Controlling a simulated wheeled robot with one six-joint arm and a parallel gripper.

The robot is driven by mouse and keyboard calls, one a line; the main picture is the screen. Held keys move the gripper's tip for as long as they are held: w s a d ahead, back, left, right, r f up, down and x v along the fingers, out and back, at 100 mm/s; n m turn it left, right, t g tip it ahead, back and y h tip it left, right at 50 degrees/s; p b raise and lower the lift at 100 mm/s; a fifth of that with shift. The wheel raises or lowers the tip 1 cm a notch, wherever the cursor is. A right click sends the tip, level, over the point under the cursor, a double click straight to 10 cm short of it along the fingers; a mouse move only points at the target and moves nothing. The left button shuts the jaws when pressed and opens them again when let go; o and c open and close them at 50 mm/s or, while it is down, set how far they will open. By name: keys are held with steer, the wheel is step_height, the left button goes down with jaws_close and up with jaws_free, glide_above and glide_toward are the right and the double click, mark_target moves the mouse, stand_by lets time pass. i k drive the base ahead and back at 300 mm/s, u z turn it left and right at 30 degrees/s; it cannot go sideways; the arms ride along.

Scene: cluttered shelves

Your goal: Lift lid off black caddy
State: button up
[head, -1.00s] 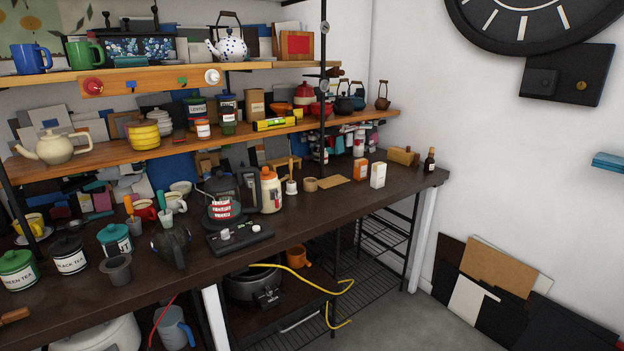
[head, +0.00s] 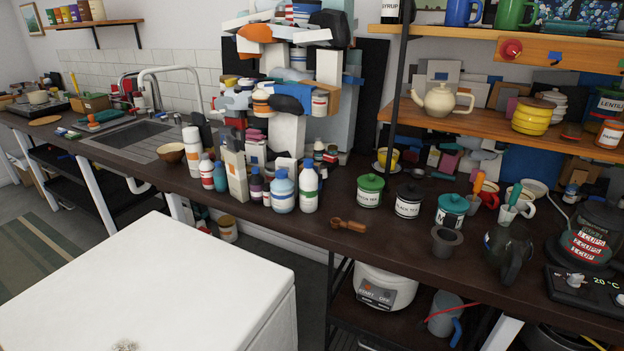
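The black-lidded caddy (head: 408,206), a white-labelled canister, stands upright on the dark counter. Its black lid (head: 410,190) sits on top, closed. A similar green-lidded caddy (head: 370,191) stands to its left and a teal-lidded one (head: 451,210) to its right, with gaps between them. My gripper is not in view.
A wooden-handled tool (head: 348,225) and a grey cup (head: 445,241) lie and stand near the caddies on the counter (head: 385,255). A shelf (head: 480,125) with a teapot (head: 440,99) overhangs behind. A large white flat-topped block (head: 150,285) fills the lower left.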

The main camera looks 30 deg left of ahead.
mark_target(411, 190)
steer(key=u, duration=0.75)
steer(key=i, duration=1.15)
steer(key=u, duration=0.45)
